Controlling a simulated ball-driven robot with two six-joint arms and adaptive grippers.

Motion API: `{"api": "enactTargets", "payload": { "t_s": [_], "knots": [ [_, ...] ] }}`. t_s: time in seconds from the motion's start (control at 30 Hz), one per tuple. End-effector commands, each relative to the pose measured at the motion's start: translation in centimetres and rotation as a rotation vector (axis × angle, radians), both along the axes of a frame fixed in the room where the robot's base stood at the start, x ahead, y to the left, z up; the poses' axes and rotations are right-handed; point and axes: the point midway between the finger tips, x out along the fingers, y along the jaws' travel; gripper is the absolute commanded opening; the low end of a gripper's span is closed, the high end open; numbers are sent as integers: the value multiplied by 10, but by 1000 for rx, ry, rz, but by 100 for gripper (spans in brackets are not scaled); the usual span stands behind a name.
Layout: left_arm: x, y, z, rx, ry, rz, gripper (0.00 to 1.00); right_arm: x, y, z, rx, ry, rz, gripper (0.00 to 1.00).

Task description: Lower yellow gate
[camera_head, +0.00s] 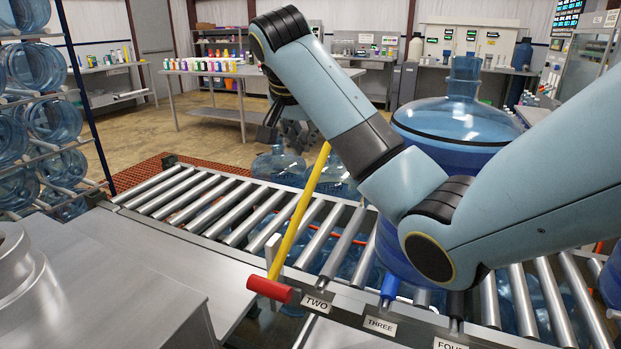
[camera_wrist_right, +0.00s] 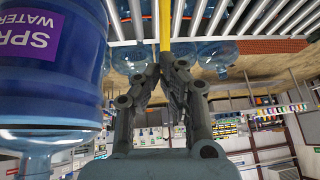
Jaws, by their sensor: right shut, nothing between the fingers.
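The yellow gate (camera_head: 300,215) is a thin bar that stands raised and leaning to the right over the rollers. Its red end (camera_head: 268,289) is at the front rail by the label TWO. My right gripper (camera_head: 267,133) is up beyond the conveyor, left of the bar's upper end, partly hidden by its own arm. In the right wrist view the gripper (camera_wrist_right: 168,62) is shut and empty. The yellow bar (camera_wrist_right: 165,28) shows just past the fingertips there; I cannot tell whether they touch. My left gripper is not in view.
A large blue water jug (camera_head: 455,115) stands on the roller conveyor (camera_head: 190,200), partly behind my right arm. Clear jugs (camera_head: 279,165) show past the rollers. A blue gate handle (camera_head: 389,288) is by label THREE. A jug rack (camera_head: 85,130) stands at the left.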

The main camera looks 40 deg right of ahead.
Motion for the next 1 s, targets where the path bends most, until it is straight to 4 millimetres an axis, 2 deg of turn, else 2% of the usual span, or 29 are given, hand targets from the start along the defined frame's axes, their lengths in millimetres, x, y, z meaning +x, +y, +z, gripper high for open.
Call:
{"api": "enactTargets", "payload": {
  "t_s": [0.17, 0.5, 0.7, 1.0],
  "knots": [
    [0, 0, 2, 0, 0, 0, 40, 2, -5, -13, 10, 8, -17, 0],
    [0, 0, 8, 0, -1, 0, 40, 20, -35, -74, 8, 9, -16, 0],
    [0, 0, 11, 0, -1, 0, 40, 31, -49, -103, 8, 6, -16, 0],
    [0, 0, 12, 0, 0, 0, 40, 39, -56, -120, 8, 5, -14, 0]
  ]
}}
